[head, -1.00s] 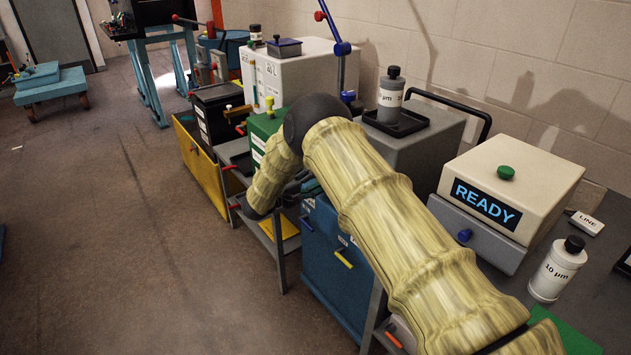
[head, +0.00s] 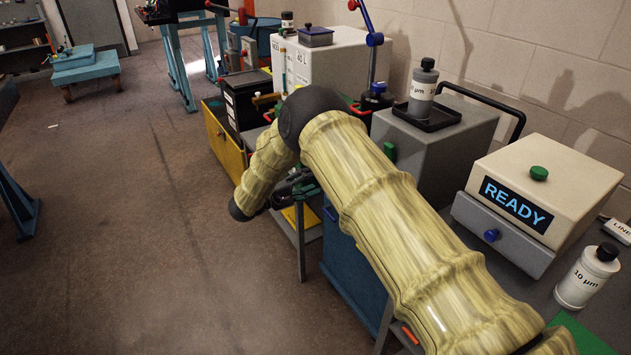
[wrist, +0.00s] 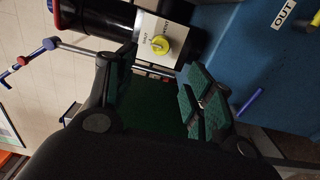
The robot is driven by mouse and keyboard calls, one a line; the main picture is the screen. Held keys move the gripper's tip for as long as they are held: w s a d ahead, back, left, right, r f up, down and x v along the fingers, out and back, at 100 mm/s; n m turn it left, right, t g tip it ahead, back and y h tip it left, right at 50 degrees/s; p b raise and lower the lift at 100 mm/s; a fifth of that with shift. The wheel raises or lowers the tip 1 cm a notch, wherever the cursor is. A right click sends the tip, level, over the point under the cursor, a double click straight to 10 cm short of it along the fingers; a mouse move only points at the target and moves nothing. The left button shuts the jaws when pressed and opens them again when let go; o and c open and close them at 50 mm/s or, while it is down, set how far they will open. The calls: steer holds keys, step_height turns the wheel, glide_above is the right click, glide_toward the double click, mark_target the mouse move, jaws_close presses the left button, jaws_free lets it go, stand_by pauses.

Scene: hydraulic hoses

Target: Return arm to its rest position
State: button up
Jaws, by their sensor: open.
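My arm, sleeved in tan ribbed cover, reaches from the lower right of the head view and bends down at a dark elbow. My gripper (head: 296,187) shows only as a dark piece beside the forearm, mostly hidden by the arm. In the wrist view my gripper (wrist: 158,78) has its two green-padded fingers apart, with nothing held between them. A box with a yellow knob (wrist: 159,46) shows beyond the fingertips.
A blue cabinet (head: 352,262) and grey bench parts stand close under my arm. A white READY unit (head: 545,185), a bottle (head: 587,277) and a bottle on a black tray (head: 428,118) are on the right. A blue casing (wrist: 262,65) is near my right finger. Floor (head: 120,250) is open at left.

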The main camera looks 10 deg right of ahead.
steer(key=s+d+f+n+t+y, duration=0.1)
steer(key=s+d+f+t+y, duration=0.2)
steer(key=f, duration=0.4)
steer(key=s+d+f+n+t+y, duration=0.1)
steer(key=s+d+f+t+y, duration=0.1)
steer(key=s+f+y, duration=0.35)
steer(key=s+d+f+m+g+y+p, duration=0.1)
steer(key=s+d+f+g+y, duration=0.15)
steer(key=s+f, duration=0.95)
steer(key=s+f+m+g+y, duration=0.1)
steer(key=s+m+g+y, duration=0.4)
steer(key=s, duration=3.4)
steer(key=g+y, duration=0.1)
steer(key=g, duration=0.2)
steer(key=shift+a+f+m+g+p, duration=0.15)
steer(key=shift+f+m+g+p, duration=0.05)
steer(key=shift+m+g+p, duration=0.15)
